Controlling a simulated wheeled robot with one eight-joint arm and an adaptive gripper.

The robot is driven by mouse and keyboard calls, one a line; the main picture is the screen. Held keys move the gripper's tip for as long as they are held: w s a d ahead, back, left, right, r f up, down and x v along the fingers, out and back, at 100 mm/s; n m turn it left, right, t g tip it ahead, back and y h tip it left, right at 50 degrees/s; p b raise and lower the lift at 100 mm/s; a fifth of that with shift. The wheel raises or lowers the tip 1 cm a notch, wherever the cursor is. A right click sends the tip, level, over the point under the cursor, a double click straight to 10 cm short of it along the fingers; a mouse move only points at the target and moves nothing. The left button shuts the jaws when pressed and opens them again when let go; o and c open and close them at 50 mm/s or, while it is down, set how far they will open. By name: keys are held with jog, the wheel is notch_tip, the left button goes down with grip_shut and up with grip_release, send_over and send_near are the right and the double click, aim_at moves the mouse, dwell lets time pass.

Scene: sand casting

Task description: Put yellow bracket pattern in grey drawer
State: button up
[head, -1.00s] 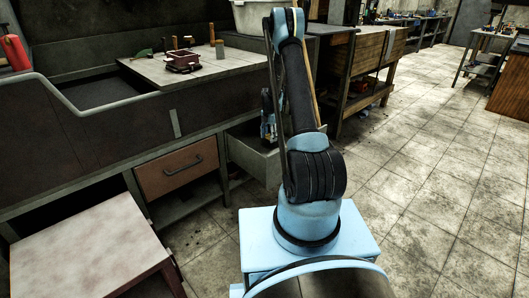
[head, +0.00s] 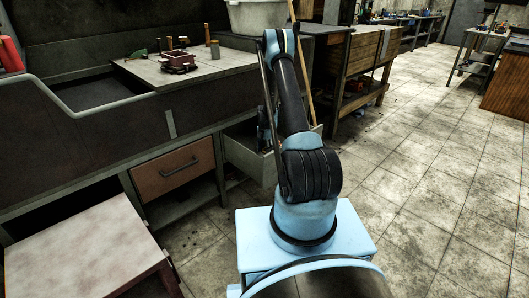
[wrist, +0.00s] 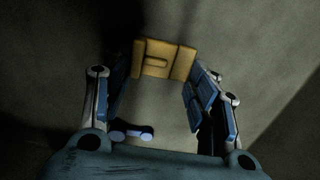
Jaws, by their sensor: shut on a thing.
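The yellow bracket pattern (wrist: 165,60) is between the fingertips of my gripper (wrist: 160,78) in the wrist view. The gripper is shut on it. A plain grey-beige surface lies beyond the pattern, in dim light. In the head view the grey drawer (head: 247,160) is pulled open under the bench, to the left of my arm. My gripper (head: 264,138) reaches down into it there, mostly hidden by my arm and the drawer's front. The pattern cannot be made out in the head view.
A closed brown drawer (head: 174,170) is left of the grey one. On the bench top are a dark red box (head: 178,61), small tools and a grey tub (head: 257,15). A low pale table (head: 80,245) stands at the front left. The tiled floor at right is clear.

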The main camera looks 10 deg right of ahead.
jog(key=o, duration=1.1)
jog(key=shift+f, duration=0.1)
jog(key=shift+c, duration=0.2)
